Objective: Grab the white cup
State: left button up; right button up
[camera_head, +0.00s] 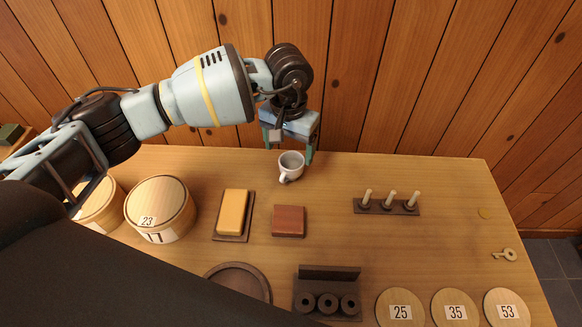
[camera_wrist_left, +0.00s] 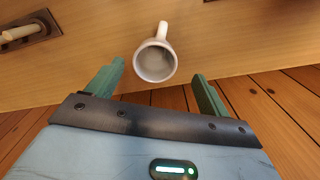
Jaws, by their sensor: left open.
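The white cup (camera_head: 291,166) stands upright near the back edge of the wooden table, its handle toward the lower left in the head view. In the left wrist view the cup (camera_wrist_left: 155,61) shows from above, looks empty, and its handle points away from my gripper. My left gripper (camera_head: 290,150) is open at the back edge, just behind and above the cup. In the left wrist view its two green fingers (camera_wrist_left: 158,73) are spread, one to each side of the cup's near part. I cannot tell whether they touch it. My right gripper is not in view.
A round box (camera_head: 174,195) marked 23, a yellow block (camera_head: 235,203) and a reddish block (camera_head: 289,221) lie in front. A three-peg rack (camera_head: 387,207) and key (camera_head: 505,254) are right. Numbered discs (camera_head: 401,308) and a dark holder (camera_head: 329,273) are nearest. A wooden wall stands behind.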

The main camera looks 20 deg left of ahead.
aim_at(291, 163)
pick_arm(q)
jog(key=shift+s+d+f+p, duration=0.1)
jog(key=shift+d+f+p, duration=0.1)
jog(key=shift+f, duration=1.1)
jog(key=shift+s+d+f+p, duration=0.1)
jog(key=shift+d+f+p, duration=0.1)
jog(key=shift+f, duration=1.05)
jog(key=shift+a, duration=0.1)
jog(key=c, duration=1.1)
